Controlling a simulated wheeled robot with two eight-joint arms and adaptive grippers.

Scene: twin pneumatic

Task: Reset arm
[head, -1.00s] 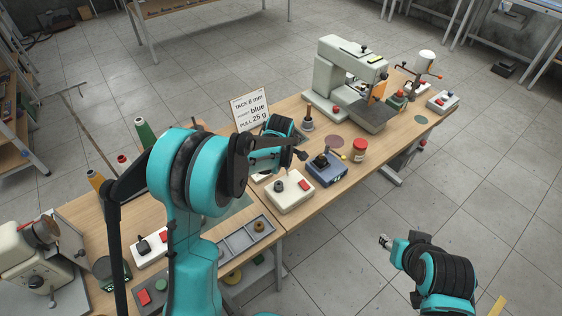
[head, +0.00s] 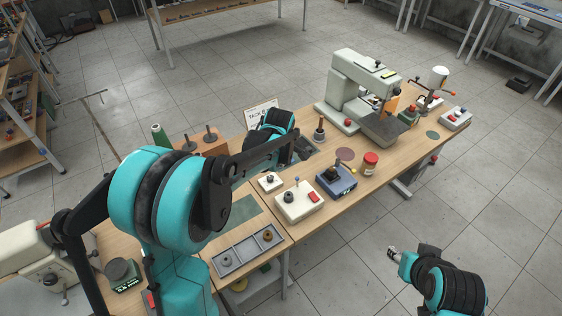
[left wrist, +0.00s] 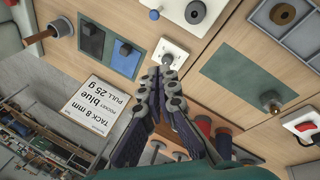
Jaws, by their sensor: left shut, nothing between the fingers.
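My left gripper (left wrist: 164,72) shows in the left wrist view with its dark fingers together and nothing between them.
The bench (head: 330,214) carries a white control box (head: 299,203), a blue box (head: 337,180), a red-lidded jar (head: 370,163), a grey tray (head: 228,246) and a pale press machine (head: 350,92). A sign (left wrist: 92,103) stands behind. Open floor lies at the right.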

